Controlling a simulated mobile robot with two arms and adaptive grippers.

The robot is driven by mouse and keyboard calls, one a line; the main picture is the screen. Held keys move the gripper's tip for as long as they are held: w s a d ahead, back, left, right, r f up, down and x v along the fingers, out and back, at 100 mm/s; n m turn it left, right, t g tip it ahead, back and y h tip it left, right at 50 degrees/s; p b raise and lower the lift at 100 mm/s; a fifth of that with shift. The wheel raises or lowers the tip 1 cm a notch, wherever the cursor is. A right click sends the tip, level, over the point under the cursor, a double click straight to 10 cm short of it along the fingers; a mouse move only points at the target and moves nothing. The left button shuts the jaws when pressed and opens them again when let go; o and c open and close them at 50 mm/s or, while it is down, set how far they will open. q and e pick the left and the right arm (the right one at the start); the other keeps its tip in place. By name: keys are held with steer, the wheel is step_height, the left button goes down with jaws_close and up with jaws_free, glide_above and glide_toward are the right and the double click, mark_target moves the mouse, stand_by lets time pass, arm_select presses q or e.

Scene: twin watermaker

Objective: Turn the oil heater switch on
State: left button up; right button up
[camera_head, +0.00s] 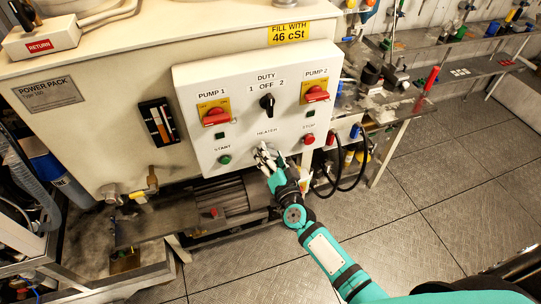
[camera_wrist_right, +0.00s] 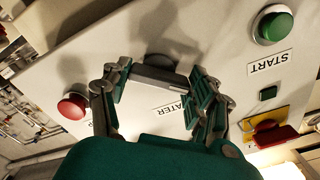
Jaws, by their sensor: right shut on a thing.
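The white control panel (camera_head: 245,105) of the power pack carries the HEATER label (camera_head: 266,131). My right gripper (camera_head: 266,155) is at the panel just below that label and covers the heater switch in the head view. In the right wrist view the gripper (camera_wrist_right: 160,84) has its two fingers on either side of a dark grey bar-shaped knob, the heater switch (camera_wrist_right: 158,76), and is shut on it. The HEATER label is partly hidden by a finger there. The switch's exact position cannot be read. My left gripper is not in view.
On the panel are a green START button (camera_head: 224,160), a red STOP button (camera_head: 308,139), a black DUTY knob (camera_head: 267,102), and red PUMP 1 (camera_head: 215,116) and PUMP 2 (camera_head: 316,94) switches. Black hoses hang right of the panel. The floor (camera_head: 440,180) at right is clear.

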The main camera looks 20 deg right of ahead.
steer(key=shift+d+m+b, duration=0.1)
steer(key=shift+m+b, duration=0.9)
steer(key=shift+m, duration=4)
steer(key=o, duration=1.2)
steer(key=s, duration=1.2)
steer(key=shift+d, duration=0.2)
